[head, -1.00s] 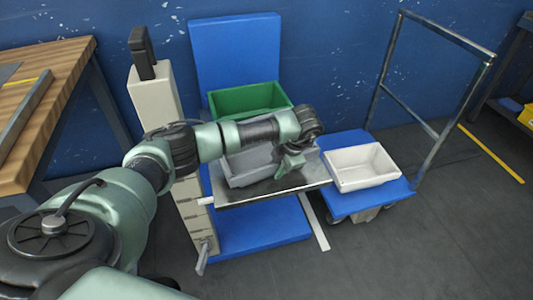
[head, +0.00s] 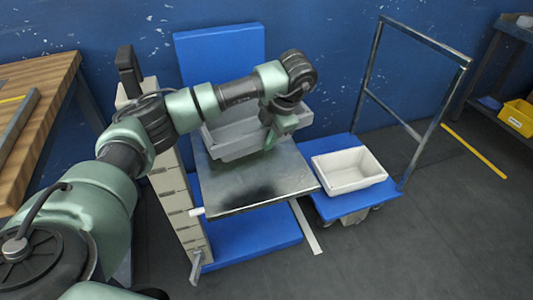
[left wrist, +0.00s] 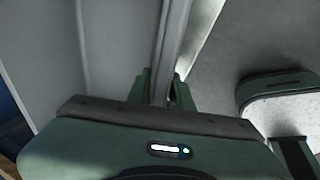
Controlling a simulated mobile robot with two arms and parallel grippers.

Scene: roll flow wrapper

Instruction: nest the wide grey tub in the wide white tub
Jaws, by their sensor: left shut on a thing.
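The wide grey tub (head: 232,139) is in the head view, above the far part of a metal tabletop, with a dark shadow on the metal below. My left gripper (head: 270,138) is shut on its right-front side. In the left wrist view, the fingers (left wrist: 160,92) pinch the rim of the grey tub (left wrist: 110,45) between them. The arm hides part of the tub in the head view. The wide white tub (head: 345,176) stands upright and looks empty, to the right and apart from the grey tub. My right gripper is not in view.
The white tub rests on a blue platform trolley (head: 345,204) with a tall metal handle (head: 418,152) on its right. The metal tabletop (head: 235,198) is bare in front. A wooden bench (head: 35,115) is at left. A yellow bin (head: 517,115) sits far right.

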